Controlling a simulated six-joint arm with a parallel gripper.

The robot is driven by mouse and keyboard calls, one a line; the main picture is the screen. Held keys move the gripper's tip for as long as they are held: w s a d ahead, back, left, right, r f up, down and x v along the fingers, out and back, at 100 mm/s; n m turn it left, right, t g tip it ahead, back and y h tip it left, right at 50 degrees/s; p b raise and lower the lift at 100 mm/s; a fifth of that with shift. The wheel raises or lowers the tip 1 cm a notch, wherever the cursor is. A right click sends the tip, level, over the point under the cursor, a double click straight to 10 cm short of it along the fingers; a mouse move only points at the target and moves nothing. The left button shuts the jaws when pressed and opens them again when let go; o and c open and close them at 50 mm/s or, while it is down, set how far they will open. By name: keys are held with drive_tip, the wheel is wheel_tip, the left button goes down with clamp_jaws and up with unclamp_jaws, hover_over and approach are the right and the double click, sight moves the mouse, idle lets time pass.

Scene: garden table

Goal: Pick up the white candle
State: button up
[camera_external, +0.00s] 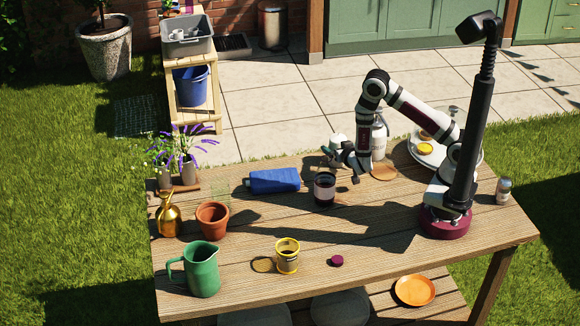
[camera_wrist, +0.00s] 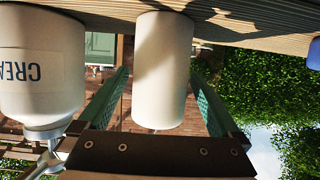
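The white candle (camera_wrist: 162,70) is a plain pale cylinder, seen upside down in the wrist view. It stands on the wooden table (camera_external: 400,270). My gripper (camera_wrist: 160,78) is open, with one green finger on each side of the candle in the picture. Gaps show between the fingers and the candle; how far the tips reach around it is hard to tell. In the external view, a white shape that looks like the candle (camera_external: 336,141) is at the table's back edge, partly hidden by my gripper (camera_external: 344,159).
A white bottle marked "CREA" (camera_wrist: 42,65) stands close beside the candle in the wrist view. A dark jar (camera_external: 325,189) and a blue bottle (camera_external: 274,181) are near my gripper. A large plate (camera_external: 429,158) sits at the back right.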

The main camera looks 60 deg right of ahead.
drive_tip(key=c, duration=1.5)
drive_tip(key=shift+r, duration=0.1)
